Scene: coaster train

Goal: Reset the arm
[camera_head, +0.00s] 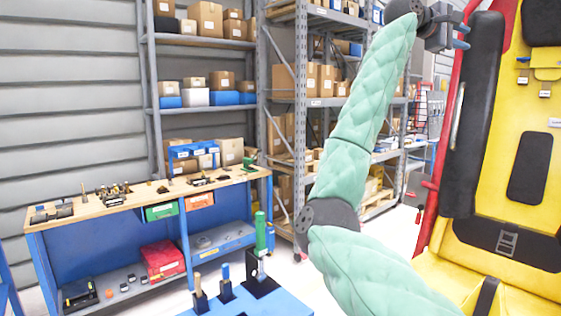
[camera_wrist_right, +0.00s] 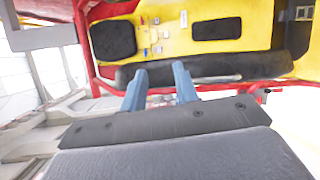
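My right arm, in a green padded sleeve, is raised and bent upward in the head view. Its gripper (camera_head: 464,37) is at the top, beside the upper end of the black padded bar of the yellow coaster seat (camera_head: 535,95). In the right wrist view, the two blue-grey fingers of the gripper (camera_wrist_right: 160,70) stand apart with nothing between them. Beyond the fingertips are the long black padded bar (camera_wrist_right: 225,65) and the yellow seat (camera_wrist_right: 170,38). I cannot tell whether the fingers touch anything. My left gripper is not in view.
A workbench (camera_head: 120,205) with small parts stands at the left. A blue surface (camera_head: 275,303) with upright-handled tools is at the bottom. Shelves of cardboard boxes (camera_head: 205,20) stand behind. The red seat frame (camera_head: 436,200) is close to my right arm.

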